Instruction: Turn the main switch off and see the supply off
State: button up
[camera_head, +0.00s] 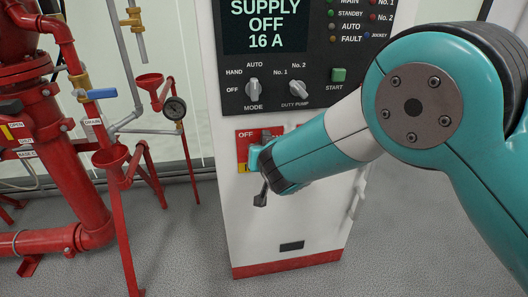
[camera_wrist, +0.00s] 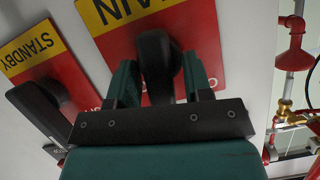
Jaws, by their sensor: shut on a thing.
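The main switch has a black handle (camera_wrist: 156,62) on a red plate (camera_head: 244,138) with a yellow MAIN strip (camera_wrist: 122,12), on the white cabinet's front. My gripper (camera_wrist: 160,84) is shut on this handle, one finger on each side of it in the wrist view. In the head view my gripper (camera_head: 258,158) is at the plate, whose upper left reads OFF, and hides most of the handle. I cannot tell the handle's exact angle in the head view.
The standby switch (camera_wrist: 40,106), with its own black handle, sits beside the main one. The mode knob (camera_head: 253,90), duty pump knob (camera_head: 297,88) and green start button (camera_head: 339,75) are above. Red pipes (camera_head: 85,195) stand left; the floor (camera_head: 185,250) between is clear.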

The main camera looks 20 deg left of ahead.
jog(key=shift+a+n+t+h, duration=0.1)
jog(key=shift+n+t+h, duration=0.25)
jog(key=shift+n, duration=0.25)
dwell(0.3)
jog(key=o, duration=0.9)
jog(key=shift+s, duration=0.1)
jog(key=v, duration=1.7)
jog(key=shift+r+p, duration=0.3)
jog(key=shift+p, duration=0.15)
